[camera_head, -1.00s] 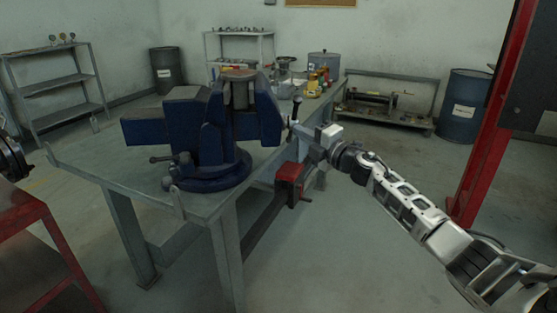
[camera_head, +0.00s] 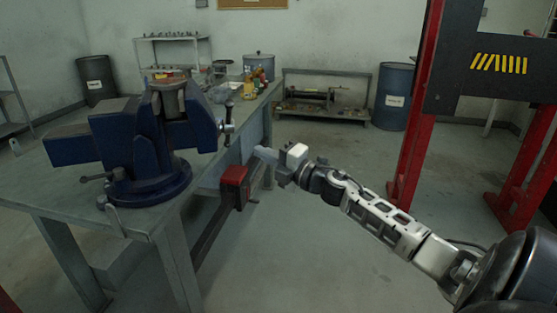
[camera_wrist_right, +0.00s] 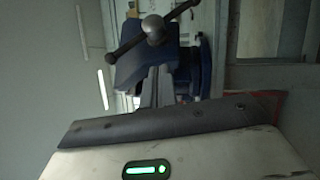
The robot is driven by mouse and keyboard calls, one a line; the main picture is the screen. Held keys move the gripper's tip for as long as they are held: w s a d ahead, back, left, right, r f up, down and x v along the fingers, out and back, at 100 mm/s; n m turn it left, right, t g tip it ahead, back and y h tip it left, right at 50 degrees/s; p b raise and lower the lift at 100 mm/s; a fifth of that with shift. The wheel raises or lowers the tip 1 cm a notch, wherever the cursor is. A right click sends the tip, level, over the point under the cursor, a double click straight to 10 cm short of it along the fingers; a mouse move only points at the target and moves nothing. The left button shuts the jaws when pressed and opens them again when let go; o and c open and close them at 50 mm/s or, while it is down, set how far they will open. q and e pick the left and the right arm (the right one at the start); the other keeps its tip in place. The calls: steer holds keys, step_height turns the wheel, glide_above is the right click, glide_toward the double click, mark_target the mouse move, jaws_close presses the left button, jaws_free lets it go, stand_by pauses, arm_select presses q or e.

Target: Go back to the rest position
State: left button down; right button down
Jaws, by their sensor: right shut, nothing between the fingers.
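My right gripper (camera_head: 263,153) is shut and empty, with its arm coming in from the lower right. It is held out in the air at the right side of the workbench (camera_head: 60,190), a little right of the small red block (camera_head: 235,174) on the bench side. I cannot tell if it touches anything. In the right wrist view, the gripper fingers (camera_wrist_right: 157,90) point toward the blue vise (camera_wrist_right: 150,65) and its handle bar. My left gripper is not in view.
The big blue vise (camera_head: 150,150) stands on the bench with a brownish round piece in its jaws. A red-legged frame (camera_head: 408,160) stands at the right. Open floor (camera_head: 290,260) lies below my right arm.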

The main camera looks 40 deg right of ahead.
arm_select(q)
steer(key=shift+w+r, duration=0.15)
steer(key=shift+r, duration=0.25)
arm_select(e)
steer(key=v, duration=0.3)
steer(key=shift+s+d, duration=0.2)
steer(key=shift+d, duration=0.1)
steer(key=s+a+f+m+g+h+p, duration=0.1)
steer(key=s+a+f+m+g+p, duration=0.1)
steer(key=s+a+f+m, duration=0.35)
steer(key=s+a+f+m+g+h+p, duration=0.1)
steer(key=s+a+f+m+p, duration=0.15)
steer(key=a+f+m, duration=0.5)
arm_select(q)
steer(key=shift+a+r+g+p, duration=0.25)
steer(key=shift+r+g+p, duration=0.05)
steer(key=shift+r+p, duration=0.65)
arm_select(e)
steer(key=s+a+f+m+g, duration=0.2)
steer(key=s+a+m, duration=0.1)
steer(key=s+a, duration=0.4)
steer(key=s+a+f+m+g+y, duration=0.1)
steer(key=s+a+f+m+g, duration=0.1)
steer(key=s+a, duration=0.5)
steer(key=a+m+g, duration=0.1)
steer(key=a, duration=0.2)
steer(key=shift+a+f+m, duration=0.15)
steer(key=shift+f+m, duration=0.05)
steer(key=shift+m, duration=0.2)
